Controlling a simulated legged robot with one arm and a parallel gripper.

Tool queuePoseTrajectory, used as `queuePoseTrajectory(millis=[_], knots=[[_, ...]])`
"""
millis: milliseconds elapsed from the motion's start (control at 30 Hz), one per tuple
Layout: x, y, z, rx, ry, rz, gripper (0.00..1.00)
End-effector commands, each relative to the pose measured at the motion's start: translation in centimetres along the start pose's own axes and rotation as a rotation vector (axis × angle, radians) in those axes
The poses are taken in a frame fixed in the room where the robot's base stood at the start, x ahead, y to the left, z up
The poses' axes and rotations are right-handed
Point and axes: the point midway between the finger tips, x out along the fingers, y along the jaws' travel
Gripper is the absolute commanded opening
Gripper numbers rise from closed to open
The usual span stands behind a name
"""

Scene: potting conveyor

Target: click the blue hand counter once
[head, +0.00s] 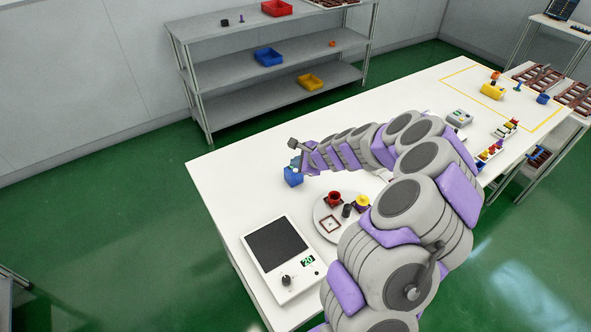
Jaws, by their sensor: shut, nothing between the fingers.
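A small blue boxy thing (293,178), which looks like the blue hand counter, stands on the white table near its left edge. Its face and any button are too small to make out. My arm reaches across the table from the lower right, and my gripper (296,161) is at its far end, just above the top of the blue thing. The gripper is shut and holds nothing. I cannot tell whether its fingertips touch the blue thing.
A scale with a dark plate (277,243) lies at the near left. A round tray (324,228) holds a red pot (334,198) and other small items. Yellow and blue items stand at the far right end. A grey shelf (228,60) stands behind the table.

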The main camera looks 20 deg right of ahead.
Motion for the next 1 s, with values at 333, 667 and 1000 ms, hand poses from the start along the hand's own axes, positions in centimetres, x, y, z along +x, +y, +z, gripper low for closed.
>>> queuePoseTrajectory(millis=[333,667,1000], knots=[[-2.1,-1.5,1.5,0.000,0.000,0.000,0.00],[-3.6,-2.6,2.6,-0.001,0.000,0.000,0.00],[-3.5,-2.5,2.5,0.000,0.000,0.000,0.00]])
